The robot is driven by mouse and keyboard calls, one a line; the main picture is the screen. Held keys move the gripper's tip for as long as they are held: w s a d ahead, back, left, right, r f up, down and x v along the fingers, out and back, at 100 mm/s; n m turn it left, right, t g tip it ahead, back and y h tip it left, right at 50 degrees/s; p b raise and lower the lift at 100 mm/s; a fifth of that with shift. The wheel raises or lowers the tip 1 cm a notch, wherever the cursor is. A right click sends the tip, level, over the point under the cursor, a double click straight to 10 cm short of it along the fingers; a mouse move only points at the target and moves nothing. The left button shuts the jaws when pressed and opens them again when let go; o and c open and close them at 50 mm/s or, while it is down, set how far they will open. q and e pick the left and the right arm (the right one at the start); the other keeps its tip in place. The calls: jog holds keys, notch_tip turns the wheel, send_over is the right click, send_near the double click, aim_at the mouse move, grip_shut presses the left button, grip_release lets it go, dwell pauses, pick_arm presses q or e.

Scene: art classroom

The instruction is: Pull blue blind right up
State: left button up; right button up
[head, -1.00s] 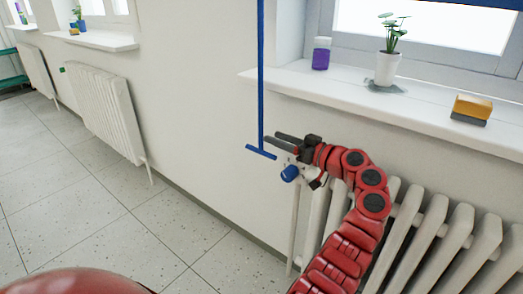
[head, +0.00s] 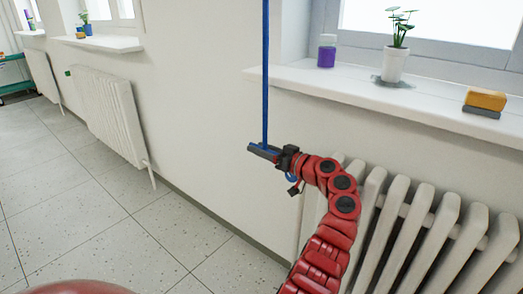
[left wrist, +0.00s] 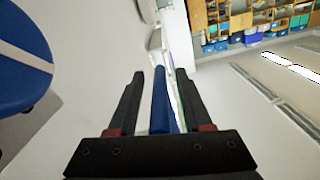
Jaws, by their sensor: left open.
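A thin blue pull rod (head: 265,75) hangs straight down from the top of the head view, in front of the wall left of the window. Its lower end, with the short blue crossbar, is at my left gripper (head: 264,152) and is partly hidden by the fingers. In the left wrist view, a blue bar (left wrist: 160,105) lies between the two dark fingers of my left gripper (left wrist: 160,74). The fingers are open, with gaps on both sides of the bar. The blind's fabric is out of view. My right gripper is not in view.
A white sill (head: 350,92) holds a purple-and-white bottle (head: 326,55), a potted plant (head: 394,64) and a yellow-and-grey block (head: 484,101). A white radiator (head: 425,225) stands below, close to my left arm. The tiled floor (head: 110,235) at left is clear.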

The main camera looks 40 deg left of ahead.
pick_arm(q)
grip_shut()
dwell(1.3)
